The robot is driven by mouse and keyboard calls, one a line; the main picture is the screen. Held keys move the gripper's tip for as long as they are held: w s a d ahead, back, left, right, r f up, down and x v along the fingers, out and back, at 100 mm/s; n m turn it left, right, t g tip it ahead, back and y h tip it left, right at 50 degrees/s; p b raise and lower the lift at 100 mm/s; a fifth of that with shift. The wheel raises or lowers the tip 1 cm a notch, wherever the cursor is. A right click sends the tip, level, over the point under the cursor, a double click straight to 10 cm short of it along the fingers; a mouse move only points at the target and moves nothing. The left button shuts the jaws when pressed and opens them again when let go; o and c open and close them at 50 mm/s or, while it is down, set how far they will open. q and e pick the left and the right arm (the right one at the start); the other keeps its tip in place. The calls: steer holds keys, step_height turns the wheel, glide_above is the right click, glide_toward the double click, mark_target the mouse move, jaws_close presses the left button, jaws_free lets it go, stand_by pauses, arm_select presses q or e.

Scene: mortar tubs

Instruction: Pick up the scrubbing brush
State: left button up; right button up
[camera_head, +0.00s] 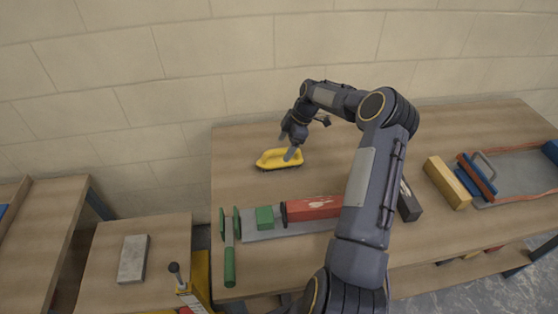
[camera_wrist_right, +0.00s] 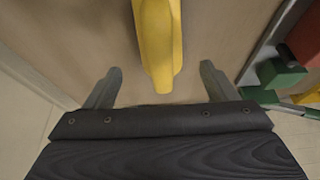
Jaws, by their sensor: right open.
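The yellow scrubbing brush (camera_head: 272,159) lies on the wooden table near its back left, by the wall. In the right wrist view its yellow body (camera_wrist_right: 158,45) reaches in from the top, with its near end between the two fingers but ahead of the palm. My right gripper (camera_head: 287,147) is over the brush in the head view. Its fingers stand apart in the wrist view (camera_wrist_right: 158,85), with a gap on each side of the brush. Contact with the brush does not show. The brush's bristles are mostly hidden under its body. My left gripper is not in view.
A yellow-brown block (camera_head: 447,183) and a grey tray (camera_head: 520,172) are at the right. The table around the brush is clear.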

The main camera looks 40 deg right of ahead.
mark_target(281, 149)
steer(key=b+x, duration=0.1)
steer(key=x, duration=0.4)
steer(key=shift+s+f, duration=0.1)
steer(key=c, duration=1.1)
steer(key=shift+r, duration=0.8)
step_height(281, 149, up, 2)
steer(key=shift+s+r+p, duration=0.1)
steer(key=shift+r+p, duration=0.15)
steer(key=shift+p, duration=0.5)
steer(key=s+r+p, duration=0.1)
steer(key=s+r, duration=0.2)
steer(key=s, duration=0.1)
steer(key=s+r, duration=0.3)
steer(key=s, duration=0.2)
steer(key=s+r+p, duration=0.1)
steer(key=s+r, duration=0.2)
steer(key=s, duration=0.1)
steer(key=shift+s+a+p, duration=0.35)
steer(key=shift+s+a, duration=0.05)
